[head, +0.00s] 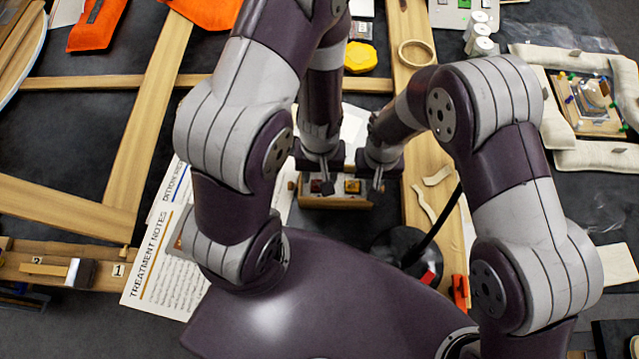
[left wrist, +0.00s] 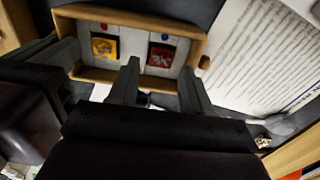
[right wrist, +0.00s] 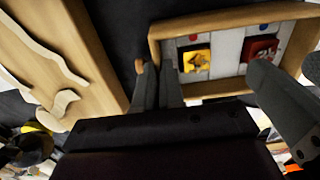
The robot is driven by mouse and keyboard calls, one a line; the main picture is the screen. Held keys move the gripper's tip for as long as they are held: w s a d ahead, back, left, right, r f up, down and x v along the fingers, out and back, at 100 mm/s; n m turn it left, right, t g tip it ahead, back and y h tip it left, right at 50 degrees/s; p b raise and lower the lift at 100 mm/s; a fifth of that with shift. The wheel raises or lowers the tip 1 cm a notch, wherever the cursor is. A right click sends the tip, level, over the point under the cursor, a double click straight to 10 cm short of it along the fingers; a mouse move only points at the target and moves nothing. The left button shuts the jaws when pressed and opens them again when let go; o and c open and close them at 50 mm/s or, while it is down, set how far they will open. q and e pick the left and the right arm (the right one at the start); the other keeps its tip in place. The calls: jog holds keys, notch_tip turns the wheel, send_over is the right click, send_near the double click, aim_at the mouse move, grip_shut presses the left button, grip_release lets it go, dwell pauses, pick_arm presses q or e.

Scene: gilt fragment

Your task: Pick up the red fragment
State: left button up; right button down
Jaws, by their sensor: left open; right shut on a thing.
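The red fragment (head: 316,186) lies in the left compartment of a small wooden tray (head: 335,203), beside a yellow fragment (head: 352,186). In the left wrist view the red fragment (left wrist: 162,57) shows on the right, below a blue dot. My left gripper (left wrist: 159,82) is open and empty near the tray's edge, its fingertips short of the red fragment. In the right wrist view my right gripper (right wrist: 158,75) is shut on the tray's end wall, on the yellow fragment's side. The red fragment (right wrist: 262,48) is partly hidden there by my left gripper's finger.
Treatment notes sheets (head: 160,265) lie left of the tray. A wooden board (head: 430,180) with pale strips is on the right. Padded cushions (head: 600,155) surround a framed piece at far right.

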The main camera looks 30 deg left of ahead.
aim_at(319, 180)
pick_arm(q)
notch_tip(319, 180, down, 4)
jog(key=shift+w+a+r, duration=0.1)
jog(key=shift+a, duration=0.05)
jog(key=c, duration=0.8)
pick_arm(e)
jog(key=c, duration=1.2)
grip_release()
pick_arm(q)
notch_tip(319, 180, up, 10)
pick_arm(e)
jog(key=shift+o, duration=0.2)
jog(key=shift+r, duration=0.1)
